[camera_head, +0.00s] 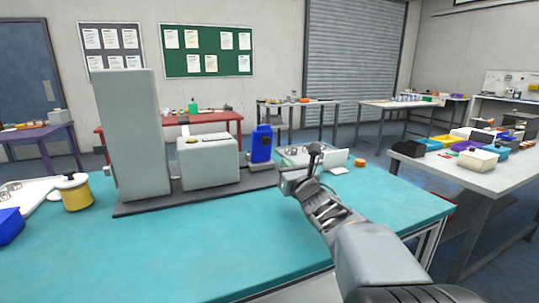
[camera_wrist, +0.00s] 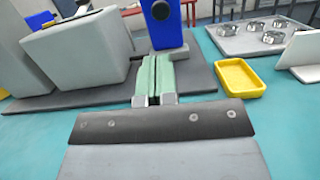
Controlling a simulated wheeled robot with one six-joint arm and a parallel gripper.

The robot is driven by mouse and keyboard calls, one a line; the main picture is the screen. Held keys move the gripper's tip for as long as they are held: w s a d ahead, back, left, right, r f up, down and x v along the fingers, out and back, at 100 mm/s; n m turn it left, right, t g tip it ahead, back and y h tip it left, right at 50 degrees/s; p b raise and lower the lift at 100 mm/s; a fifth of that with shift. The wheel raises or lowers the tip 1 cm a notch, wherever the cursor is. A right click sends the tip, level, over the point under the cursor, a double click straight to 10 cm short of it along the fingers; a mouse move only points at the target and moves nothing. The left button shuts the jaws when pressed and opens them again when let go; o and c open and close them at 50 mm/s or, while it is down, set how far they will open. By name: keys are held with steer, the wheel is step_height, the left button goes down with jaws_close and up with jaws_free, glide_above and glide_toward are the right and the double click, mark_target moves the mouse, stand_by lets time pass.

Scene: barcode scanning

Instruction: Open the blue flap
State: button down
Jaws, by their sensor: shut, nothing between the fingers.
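The blue flap appears to be the upright blue part (camera_head: 261,150) at the right end of a grey machine's dark base, with a dark round knob near its top. In the wrist view the blue part (camera_wrist: 166,32) stands just beyond my gripper, its top cut off by the frame. My gripper (camera_wrist: 155,62) is shut and empty, its two green fingers pressed together and pointing toward the lower part of the blue part. I cannot tell whether the fingertips touch it. In the head view my arm reaches in from the lower right, and the fingertips are hard to make out.
The machine has a tall grey column (camera_head: 132,135) and a low grey box (camera_head: 208,162) left of the blue part. A yellow tray (camera_wrist: 239,78) lies right of my fingers. A grey tray (camera_wrist: 225,42) with several metal nuts and a white panel (camera_wrist: 302,55) stand farther right.

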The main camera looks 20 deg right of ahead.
mark_target(266, 140)
steer(key=w, duration=0.4)
steer(key=w+r+p, duration=0.1)
steer(key=w, duration=0.4)
steer(key=w+r+p, duration=0.1)
steer(key=w, duration=0.3)
steer(key=shift+w+r, duration=0.2)
steer(key=shift+r, duration=0.05)
